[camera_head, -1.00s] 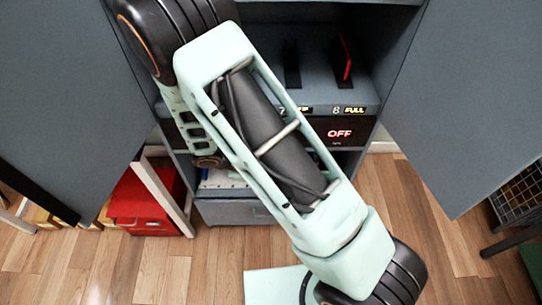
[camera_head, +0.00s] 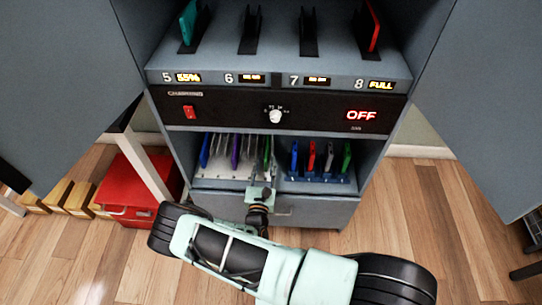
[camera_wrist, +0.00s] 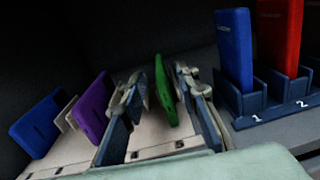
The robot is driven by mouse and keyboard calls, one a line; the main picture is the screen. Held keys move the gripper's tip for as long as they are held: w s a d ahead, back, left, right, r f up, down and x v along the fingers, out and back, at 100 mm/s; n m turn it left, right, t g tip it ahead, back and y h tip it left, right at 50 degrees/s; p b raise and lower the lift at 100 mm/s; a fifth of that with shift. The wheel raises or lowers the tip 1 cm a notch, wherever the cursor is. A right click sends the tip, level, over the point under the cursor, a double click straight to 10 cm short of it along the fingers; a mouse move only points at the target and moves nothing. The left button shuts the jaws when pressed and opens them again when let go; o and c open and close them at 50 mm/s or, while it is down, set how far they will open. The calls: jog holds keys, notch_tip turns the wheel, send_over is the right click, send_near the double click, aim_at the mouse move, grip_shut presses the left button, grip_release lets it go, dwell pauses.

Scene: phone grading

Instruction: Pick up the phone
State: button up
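A green phone (camera_wrist: 165,92) stands upright in a pale slotted rack (camera_wrist: 65,155) on the cabinet's lower shelf. My gripper (camera_wrist: 168,84) is open, with one finger on each side of this phone. A gap shows on the left; the phone is close to the right finger, and I cannot tell if they touch. In the head view, my gripper (camera_head: 262,172) reaches into the lower shelf near the green phone (camera_head: 268,150). A purple phone (camera_wrist: 93,106) and a blue phone (camera_wrist: 37,127) lean in the rack to the left.
A dark numbered rack at the right holds a blue phone (camera_wrist: 234,50) in slot 1 and a red phone (camera_wrist: 280,35) in slot 2. Above is a black panel (camera_head: 230,112) reading OFF. Cabinet doors stand open on both sides. A red box (camera_head: 140,185) sits on the floor at left.

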aim_at(267, 144)
jog(key=shift+s+f+n+y, duration=0.25)
jog(key=shift+f+n, duration=0.25)
jog(key=shift+f, duration=0.4)
jog(key=shift+w+f, duration=0.1)
jog(key=shift+w, duration=0.25)
jog(key=w+b, duration=0.3)
jog(key=w, duration=0.7)
jog(key=shift+d, duration=0.2)
grip_shut()
